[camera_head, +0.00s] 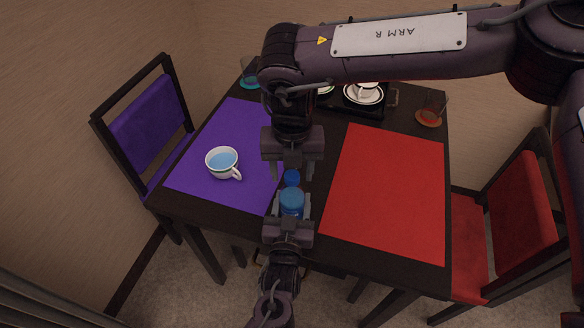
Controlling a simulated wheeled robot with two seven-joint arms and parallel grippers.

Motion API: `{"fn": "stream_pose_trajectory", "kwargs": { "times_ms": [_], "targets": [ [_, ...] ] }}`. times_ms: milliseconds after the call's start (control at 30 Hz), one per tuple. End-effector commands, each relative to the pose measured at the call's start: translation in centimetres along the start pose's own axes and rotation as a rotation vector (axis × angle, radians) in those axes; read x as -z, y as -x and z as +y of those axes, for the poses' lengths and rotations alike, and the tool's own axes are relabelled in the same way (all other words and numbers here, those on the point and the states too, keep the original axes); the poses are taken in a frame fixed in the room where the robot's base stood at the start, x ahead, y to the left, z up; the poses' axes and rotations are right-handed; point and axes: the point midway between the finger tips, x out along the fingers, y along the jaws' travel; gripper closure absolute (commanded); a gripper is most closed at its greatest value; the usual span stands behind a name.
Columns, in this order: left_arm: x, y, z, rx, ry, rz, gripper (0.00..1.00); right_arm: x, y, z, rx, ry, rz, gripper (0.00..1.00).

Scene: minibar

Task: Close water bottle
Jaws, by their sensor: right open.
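The water bottle (291,204) has a light blue body and sits between the fingers of my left gripper (289,212), near the front edge of the table. The fingers appear to press on both its sides. A small dark blue cap (291,178) shows just beyond the bottle, in line with it. I cannot tell whether the cap touches the bottle. My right gripper (292,173) comes from above and is open, with a finger on each side of the cap and a gap visible. The lower part of the bottle is hidden by my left gripper.
The dark table (333,140) bears a purple mat (205,180) with a white mug (222,162), and a red mat (388,195). A tray with a cup and saucer (363,94) and glasses on coasters (429,119) stand behind. Chairs flank both sides.

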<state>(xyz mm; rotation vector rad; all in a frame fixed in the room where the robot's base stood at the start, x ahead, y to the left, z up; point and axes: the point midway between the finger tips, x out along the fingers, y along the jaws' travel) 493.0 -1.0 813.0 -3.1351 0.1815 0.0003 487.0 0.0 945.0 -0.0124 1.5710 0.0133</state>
Motion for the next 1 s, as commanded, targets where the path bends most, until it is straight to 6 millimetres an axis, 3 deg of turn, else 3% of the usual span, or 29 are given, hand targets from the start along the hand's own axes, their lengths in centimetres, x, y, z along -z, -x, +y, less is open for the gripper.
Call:
{"fn": "stream_pose_trajectory", "kwargs": {
  "times_ms": [267,700,1000],
  "targets": [
    [0.0,0.0,0.0,0.000,0.000,0.000,1.00,-0.1,1.5,0.0,-0.001,0.001,-0.002,0.48],
    [0.0,0.0,0.0,0.000,0.000,0.000,1.00,-0.1,10.2,0.0,-0.001,-0.001,-0.002,0.48],
    [0.0,0.0,0.0,0.000,0.000,0.001,1.00,0.0,12.0,0.0,0.000,-0.001,0.001,0.48]
  ]
}}
